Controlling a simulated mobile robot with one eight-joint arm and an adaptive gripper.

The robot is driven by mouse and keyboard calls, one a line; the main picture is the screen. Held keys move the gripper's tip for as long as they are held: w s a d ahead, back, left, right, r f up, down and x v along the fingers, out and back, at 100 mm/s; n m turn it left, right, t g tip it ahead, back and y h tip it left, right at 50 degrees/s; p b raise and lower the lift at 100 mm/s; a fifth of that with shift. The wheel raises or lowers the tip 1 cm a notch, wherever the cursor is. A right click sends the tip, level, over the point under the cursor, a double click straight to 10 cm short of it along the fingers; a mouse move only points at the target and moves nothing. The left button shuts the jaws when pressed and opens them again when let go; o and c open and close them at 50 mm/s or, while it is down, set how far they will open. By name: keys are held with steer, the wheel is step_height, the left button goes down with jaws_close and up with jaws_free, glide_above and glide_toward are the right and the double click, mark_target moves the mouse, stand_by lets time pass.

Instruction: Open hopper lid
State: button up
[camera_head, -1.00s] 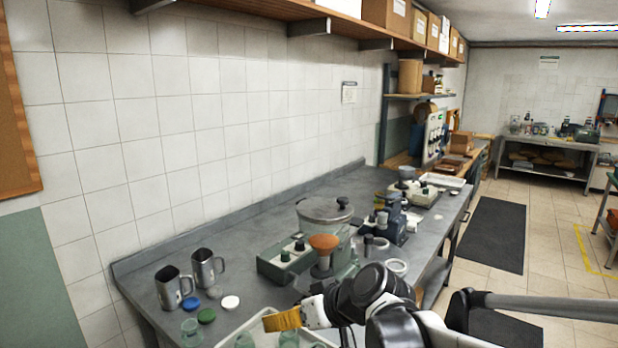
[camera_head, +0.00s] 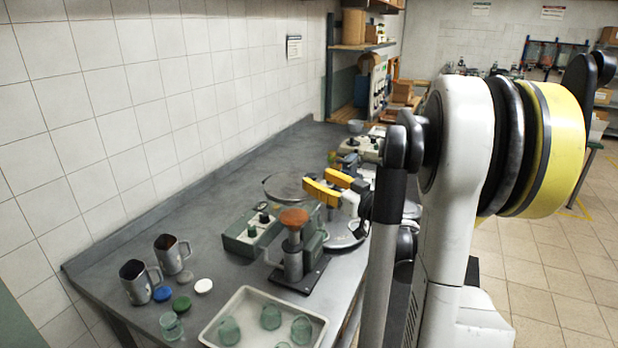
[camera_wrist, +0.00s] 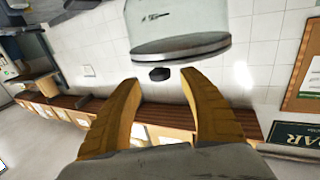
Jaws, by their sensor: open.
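The hopper lid (camera_head: 284,187) is a grey disc on the bench machine in the head view, partly hidden by my gripper (camera_head: 318,182). In the wrist view, which is upside down, the lid (camera_wrist: 180,46) sits against the pale hopper body (camera_wrist: 180,20), and its dark knob (camera_wrist: 160,74) stands out from it. My gripper (camera_wrist: 160,79) is open, with its yellow fingertips on either side of the knob. Gaps show on both sides, so the fingers appear apart from it. The lid looks shut on the hopper.
An orange-topped press (camera_head: 293,219) and a green control box (camera_head: 252,231) stand close by. A white tray (camera_head: 212,333) with glass jars lies at the front. Two metal mugs (camera_head: 137,283) and several small discs are at left. The bench along the wall is clear.

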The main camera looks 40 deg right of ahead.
mark_target(311, 175)
steer(key=shift+w, duration=1.65)
jaws_close()
steer(key=shift+r, duration=0.2)
steer(key=r+p, duration=0.1)
steer(key=g+p, duration=0.1)
steer(key=shift+w+a+r+p, duration=0.15)
steer(key=shift+w+r+p, duration=0.05)
steer(key=shift+r+p, duration=0.2)
steer(key=w+a+r+n+g+h+p, duration=0.1)
steer(key=w+a+r+n+g+p, duration=0.1)
steer(key=w+r+g+p, duration=0.2)
steer(key=w+a+r+n+g+h+p, duration=0.2)
steer(key=w+a+r+g+p, duration=0.1)
steer(key=w+g+p, duration=0.6)
steer(key=shift+w+a+r+p, duration=0.25)
steer(key=shift+w+r+p, duration=0.2)
steer(key=shift+p, duration=0.7)
steer(key=shift+s, duration=0.1)
